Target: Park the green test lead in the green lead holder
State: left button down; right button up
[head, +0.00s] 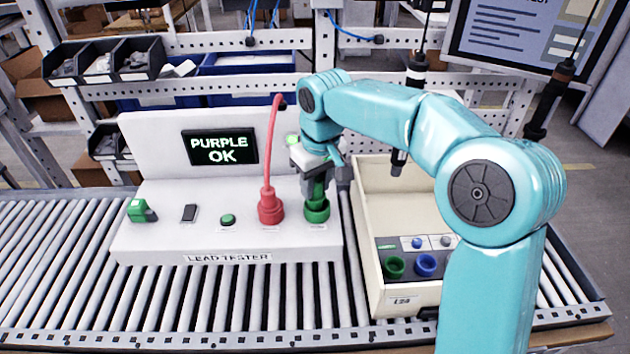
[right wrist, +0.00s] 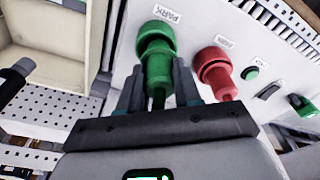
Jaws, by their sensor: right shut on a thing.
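The green test lead (head: 318,189) stands upright at the green lead holder (head: 317,212) on the right end of the white lead tester. My right gripper (head: 319,172) is shut on the lead just above the holder. In the right wrist view the lead (right wrist: 158,72) is between the two fingers and lines up with the holder (right wrist: 154,30), beside a PARK label. Its end meets the holder's rim; how deep it sits cannot be told. My left gripper is not in view.
A red lead (head: 269,195) stands in its red holder just left of the green one. The tester screen (head: 220,147) reads "PURPLE OK". A cream bin (head: 375,272) with green and blue rings stands right of the tester. Dark tools (head: 416,72) hang behind my arm.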

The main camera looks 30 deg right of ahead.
aim_at(316, 203)
jog(key=shift+f, duration=0.35)
jog(key=shift+s+f, duration=0.1)
jog(key=shift+f, duration=0.05)
jog(key=shift+w+f+b, duration=0.2)
jog(key=shift+f+b, duration=0.1)
jog(key=shift+b, duration=0.1)
jog(key=shift+s+f, duration=0.1)
jog(key=shift+f, duration=0.05)
jog(key=shift+f, duration=0.1)
jog(key=shift+f+b, duration=0.15)
jog(key=shift+b, duration=0.2)
